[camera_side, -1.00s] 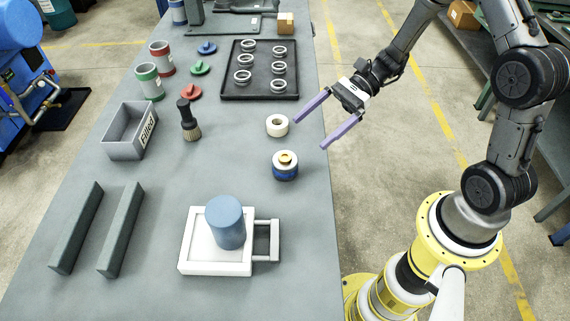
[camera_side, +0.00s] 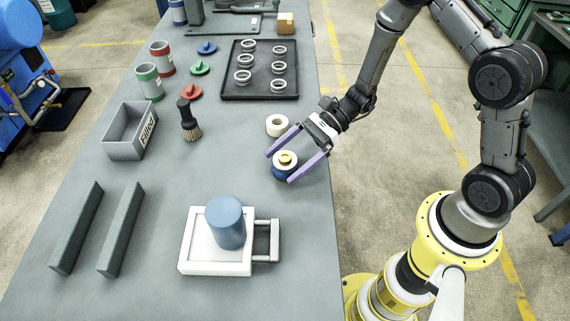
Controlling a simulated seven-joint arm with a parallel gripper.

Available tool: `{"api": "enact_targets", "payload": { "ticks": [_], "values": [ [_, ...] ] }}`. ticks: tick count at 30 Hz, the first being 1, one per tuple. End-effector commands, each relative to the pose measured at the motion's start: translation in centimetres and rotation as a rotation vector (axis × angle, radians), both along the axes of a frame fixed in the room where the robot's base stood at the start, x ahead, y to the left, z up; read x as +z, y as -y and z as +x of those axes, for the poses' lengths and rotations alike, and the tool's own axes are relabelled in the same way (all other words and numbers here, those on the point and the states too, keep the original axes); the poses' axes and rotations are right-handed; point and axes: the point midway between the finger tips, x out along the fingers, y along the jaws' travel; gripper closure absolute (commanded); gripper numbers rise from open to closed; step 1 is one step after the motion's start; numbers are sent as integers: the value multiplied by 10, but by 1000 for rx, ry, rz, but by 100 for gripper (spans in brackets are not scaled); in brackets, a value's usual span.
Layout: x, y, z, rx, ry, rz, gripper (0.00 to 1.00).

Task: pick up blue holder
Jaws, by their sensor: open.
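The blue holder (camera_side: 281,173) is a short round piece with a blue lower band, a pale upper part and a gold-coloured top. It stands upright on the grey table near its right edge. My gripper (camera_side: 278,168) has two purple fingers, spread open on either side of the holder. One finger is at its upper left and the other at its right. I cannot tell whether the fingers touch it. The right finger hides part of the holder's right side.
A white ring (camera_side: 277,125) lies just behind the holder. A white fixture (camera_side: 190,255) with a blue cylinder (camera_side: 225,222) stands in front. A black tray (camera_side: 238,95) of several rings is behind. A brush (camera_side: 188,120) and grey bin (camera_side: 118,150) are left. The table left of the holder is clear.

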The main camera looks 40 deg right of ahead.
Motion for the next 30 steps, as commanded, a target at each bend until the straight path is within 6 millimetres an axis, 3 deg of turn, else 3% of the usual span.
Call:
{"api": "enact_targets", "payload": {
  "ticks": [7, 16, 30],
  "values": [
    [-13, -28, 6, 3, 0, 1, 0],
    [-15, -31, 7, 0, 1, 1, 2],
    [-14, -31, 7, 0, 1, 1, 86]
  ]
}}
